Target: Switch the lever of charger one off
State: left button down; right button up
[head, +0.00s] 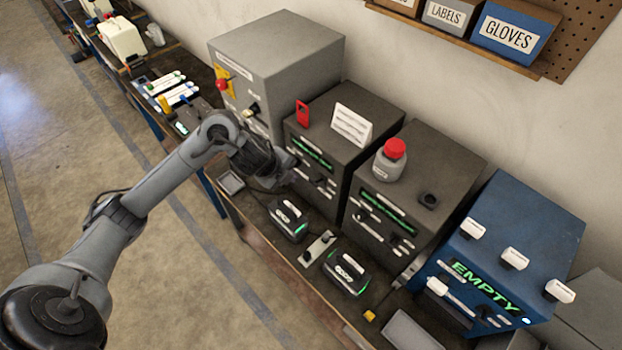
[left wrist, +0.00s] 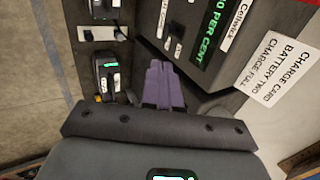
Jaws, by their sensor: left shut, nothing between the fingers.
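Two dark grey chargers with green displays stand side by side on the bench, the left one (head: 345,112) and the right one (head: 450,160). I cannot read which is charger one. My left gripper (head: 288,164) is at the front of the left charger, by its panel. A small dark lever (head: 318,181) with white labels shows just right of the gripper. In the left wrist view my purplish fingers (left wrist: 164,84) are shut and empty, beside the charger front with its green "PER CENT" display (left wrist: 209,30). Small white labels (left wrist: 172,46) show beyond the fingertips. Whether the fingers touch the lever is unclear. My right gripper is out of view.
Two batteries (head: 288,218) (head: 346,271) lie before the chargers with a small switch plate (head: 318,248) between them. A red-capped bottle (head: 390,160) and a white card (head: 352,125) stand on top. A blue box marked EMPTY (head: 535,235) is at right, a grey cabinet (head: 280,60) at left.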

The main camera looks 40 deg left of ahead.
pick_arm(q)
jog(key=shift+w+r, duration=0.25)
jog(key=shift+r, duration=0.15)
jog(key=shift+w, duration=0.1)
jog(key=b, duration=0.4)
send_near(313, 183)
jog(key=x, duration=0.5)
jog(key=shift+f, duration=0.3)
jog(key=shift+w+f, duration=0.45)
jog(key=shift+f, duration=0.05)
